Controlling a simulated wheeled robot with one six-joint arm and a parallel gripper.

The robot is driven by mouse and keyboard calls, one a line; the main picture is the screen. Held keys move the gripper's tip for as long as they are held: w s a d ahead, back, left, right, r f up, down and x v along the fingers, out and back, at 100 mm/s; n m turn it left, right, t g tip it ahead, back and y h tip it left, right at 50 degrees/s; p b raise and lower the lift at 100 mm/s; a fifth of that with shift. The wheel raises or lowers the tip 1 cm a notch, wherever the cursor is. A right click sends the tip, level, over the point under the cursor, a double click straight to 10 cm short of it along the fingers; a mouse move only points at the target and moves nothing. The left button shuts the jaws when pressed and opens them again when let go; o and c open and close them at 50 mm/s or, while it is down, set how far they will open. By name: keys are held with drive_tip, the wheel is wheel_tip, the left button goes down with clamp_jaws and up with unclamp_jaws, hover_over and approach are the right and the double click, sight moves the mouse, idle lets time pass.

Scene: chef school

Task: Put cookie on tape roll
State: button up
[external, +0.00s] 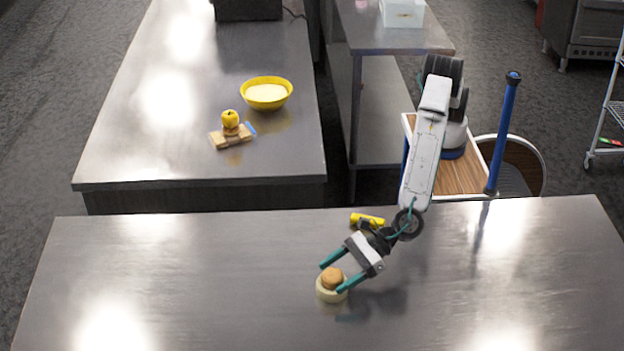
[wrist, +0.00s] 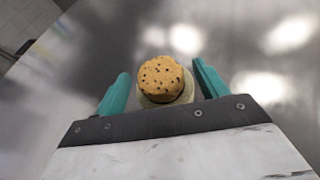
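The cookie (external: 332,277) is round and brown, and it lies on top of the pale tape roll (external: 331,294) on the near steel table. In the wrist view the cookie (wrist: 161,78) shows dark chips and covers most of the tape roll (wrist: 184,95), whose rim shows around its lower right side. My gripper (external: 335,277) has teal fingers spread apart, one on each side of the cookie. In the wrist view my gripper (wrist: 162,85) shows gaps between both fingers and the cookie, so it is open and holds nothing.
A yellow cylindrical object (external: 367,219) lies on the near table behind my gripper. The far table holds a yellow bowl (external: 266,94) and a yellow apple-like item (external: 230,119) on a small wooden stack (external: 231,139). The near table (external: 180,270) is clear to the left and right.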

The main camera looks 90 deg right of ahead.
drive_tip(key=shift+s+r, duration=0.1)
drive_tip(key=shift+r, duration=0.1)
drive_tip(key=v, duration=1.1)
drive_tip(key=shift+s+d, duration=0.2)
drive_tip(key=shift+s, duration=0.1)
drive_tip(key=shift+r, duration=0.15)
